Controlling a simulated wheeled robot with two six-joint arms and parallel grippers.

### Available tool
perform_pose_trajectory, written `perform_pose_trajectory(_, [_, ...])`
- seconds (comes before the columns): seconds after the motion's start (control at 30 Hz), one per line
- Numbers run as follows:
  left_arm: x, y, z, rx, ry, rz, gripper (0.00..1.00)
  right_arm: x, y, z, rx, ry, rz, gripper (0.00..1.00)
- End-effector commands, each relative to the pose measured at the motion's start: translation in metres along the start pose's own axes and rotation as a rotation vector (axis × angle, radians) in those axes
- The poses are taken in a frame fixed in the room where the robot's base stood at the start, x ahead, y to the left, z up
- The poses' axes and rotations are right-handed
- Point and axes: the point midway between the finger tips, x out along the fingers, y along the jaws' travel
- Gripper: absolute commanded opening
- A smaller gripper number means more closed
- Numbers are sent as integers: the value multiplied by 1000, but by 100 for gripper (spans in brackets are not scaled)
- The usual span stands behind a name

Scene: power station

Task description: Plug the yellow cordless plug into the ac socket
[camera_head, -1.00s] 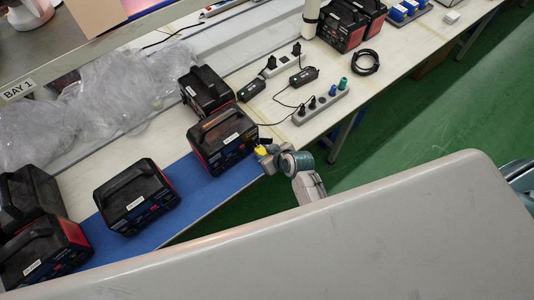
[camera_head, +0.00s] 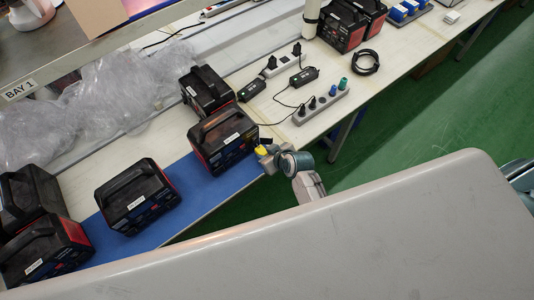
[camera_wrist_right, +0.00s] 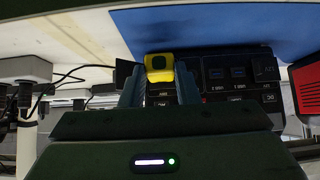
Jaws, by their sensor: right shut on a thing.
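My right gripper (camera_head: 264,153) is shut on the yellow plug (camera_head: 262,151), right at the front face of a black and red power station (camera_head: 222,138) on the blue mat. In the right wrist view the yellow plug (camera_wrist_right: 159,65) sits between the fingers (camera_wrist_right: 160,90), in front of the panel (camera_wrist_right: 235,78) with its labelled ports. The AC socket is hidden behind the plug and fingers, so I cannot tell whether the plug is in it or only touching. My left gripper is not in view.
A grey power strip (camera_head: 320,106) with plugs and black adapters lies to the right. Plastic wrap (camera_head: 95,105) covers the back left.

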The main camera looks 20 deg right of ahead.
Motion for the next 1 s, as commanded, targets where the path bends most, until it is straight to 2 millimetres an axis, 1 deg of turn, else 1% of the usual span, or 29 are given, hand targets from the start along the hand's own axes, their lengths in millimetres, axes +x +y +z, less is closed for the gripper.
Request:
perform_pose_trajectory(0.27, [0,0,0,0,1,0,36,0,0,-1,0,0,0,5])
perform_pose_trajectory(0.67, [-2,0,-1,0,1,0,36,7,0,-8,-1,0,0,5])
perform_pose_trajectory(1.0, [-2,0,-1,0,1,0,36,8,0,-9,0,0,0,5])
